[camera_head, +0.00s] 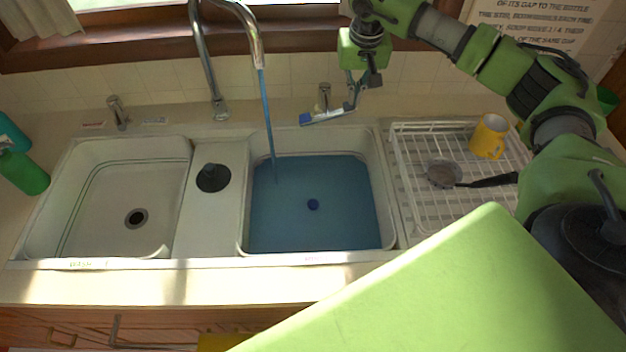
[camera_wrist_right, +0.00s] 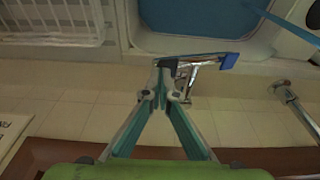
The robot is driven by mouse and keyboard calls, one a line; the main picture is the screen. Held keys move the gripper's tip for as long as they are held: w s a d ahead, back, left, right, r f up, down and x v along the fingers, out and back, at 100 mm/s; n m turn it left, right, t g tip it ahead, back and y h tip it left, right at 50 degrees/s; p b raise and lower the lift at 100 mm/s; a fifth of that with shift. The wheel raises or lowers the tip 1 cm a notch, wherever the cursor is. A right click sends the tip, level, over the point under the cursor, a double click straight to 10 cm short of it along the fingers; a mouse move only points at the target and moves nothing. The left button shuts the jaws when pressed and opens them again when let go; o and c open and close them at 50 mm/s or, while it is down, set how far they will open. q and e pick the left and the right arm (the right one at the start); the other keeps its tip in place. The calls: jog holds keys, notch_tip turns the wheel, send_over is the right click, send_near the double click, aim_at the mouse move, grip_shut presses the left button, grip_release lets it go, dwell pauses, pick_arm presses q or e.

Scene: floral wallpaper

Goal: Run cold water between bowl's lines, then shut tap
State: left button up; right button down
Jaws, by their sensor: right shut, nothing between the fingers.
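The spout (camera_head: 258,45) over the right bowl (camera_head: 388,225) lets down a thin blue stream of water (camera_head: 268,120). Blue water (camera_head: 340,190) covers that bowl's floor and reaches up its walls; I cannot tell exactly where its surface stands against the lines. The cold tap's lever (camera_head: 325,116), with a blue tip, stands behind this bowl; it also shows in the right wrist view (camera_wrist_right: 205,60). My right gripper (camera_head: 351,103) is shut and empty, its fingertips (camera_wrist_right: 167,66) at the lever's end away from the blue tip; contact is unclear. My left gripper is out of view.
The left bowl (camera_head: 70,220) is empty, with a second tap handle (camera_head: 118,112) behind it. A black round thing (camera_head: 213,178) sits on the divider. A white rack (camera_head: 410,195) holds a yellow mug (camera_head: 488,137) and a small pan (camera_head: 444,174). Green bottles (camera_head: 25,172) stand far left.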

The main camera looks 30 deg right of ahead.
jog(key=shift+f, duration=0.15)
jog(key=shift+f+b, duration=1.35)
jog(key=shift+f, duration=0.7)
jog(key=shift+s+d, duration=0.1)
jog(key=shift+s, duration=0.05)
jog(key=shift+s+d, duration=0.3)
jog(key=shift+d, duration=0.35)
jog(key=shift+s+d, duration=0.25)
jog(key=shift+d, duration=0.35)
notch_tip(320, 180, up, 7)
jog(key=p, duration=0.5)
send_over(354, 109)
jog(key=d, duration=0.3)
jog(key=shift+d, duration=0.2)
